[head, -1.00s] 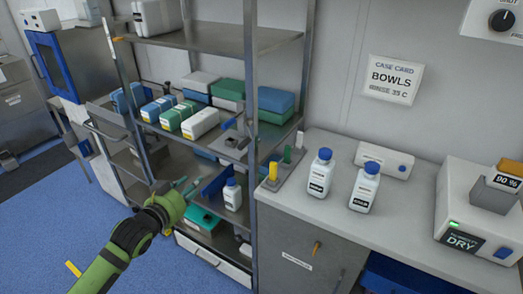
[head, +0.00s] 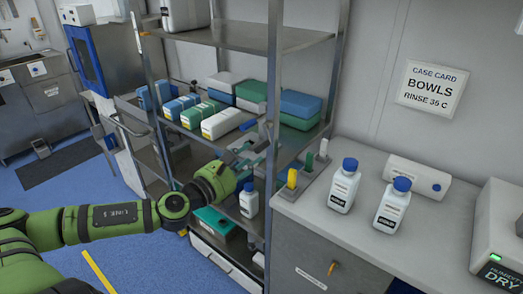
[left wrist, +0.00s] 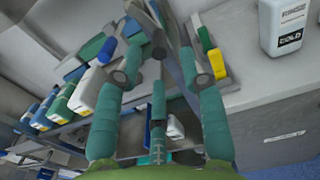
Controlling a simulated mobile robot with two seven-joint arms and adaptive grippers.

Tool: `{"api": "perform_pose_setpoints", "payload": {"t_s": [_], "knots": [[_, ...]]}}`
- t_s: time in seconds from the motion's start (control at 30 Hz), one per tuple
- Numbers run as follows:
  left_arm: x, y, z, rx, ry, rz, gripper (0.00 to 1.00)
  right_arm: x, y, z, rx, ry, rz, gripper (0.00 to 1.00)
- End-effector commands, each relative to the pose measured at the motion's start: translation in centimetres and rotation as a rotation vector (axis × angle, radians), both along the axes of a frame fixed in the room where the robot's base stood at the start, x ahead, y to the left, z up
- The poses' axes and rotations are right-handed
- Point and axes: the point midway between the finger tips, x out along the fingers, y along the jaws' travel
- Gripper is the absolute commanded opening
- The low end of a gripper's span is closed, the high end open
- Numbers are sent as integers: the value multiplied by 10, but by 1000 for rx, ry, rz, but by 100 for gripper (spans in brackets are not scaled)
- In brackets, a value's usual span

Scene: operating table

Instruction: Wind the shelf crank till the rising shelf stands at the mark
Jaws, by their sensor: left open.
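My left gripper (head: 250,158) reaches from the left to the front of the metal shelf rack (head: 274,95), near its right front post. In the head view my gripper covers much of this spot. I cannot make out which shelf rises, nor the mark. My right gripper is not in view.
Blue, green and white boxes (head: 222,122) fill the middle shelf. A white bottle (head: 249,200) stands below. On the counter right of the rack are a plate with yellow (head: 292,178), green and white upright pieces, and two blue-capped bottles (head: 343,186). Open blue floor lies left.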

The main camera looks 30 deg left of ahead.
Motion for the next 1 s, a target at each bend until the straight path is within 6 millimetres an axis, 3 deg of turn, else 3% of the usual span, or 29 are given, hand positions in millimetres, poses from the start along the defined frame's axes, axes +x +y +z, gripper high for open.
{"api": "perform_pose_setpoints", "payload": {"t_s": [0.6, 1.0], "knots": [[48, -3, 2, -5, -1, 3, 40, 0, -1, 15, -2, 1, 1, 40], [54, -4, 0, -3, 1, -1, 40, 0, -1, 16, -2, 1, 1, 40]]}}
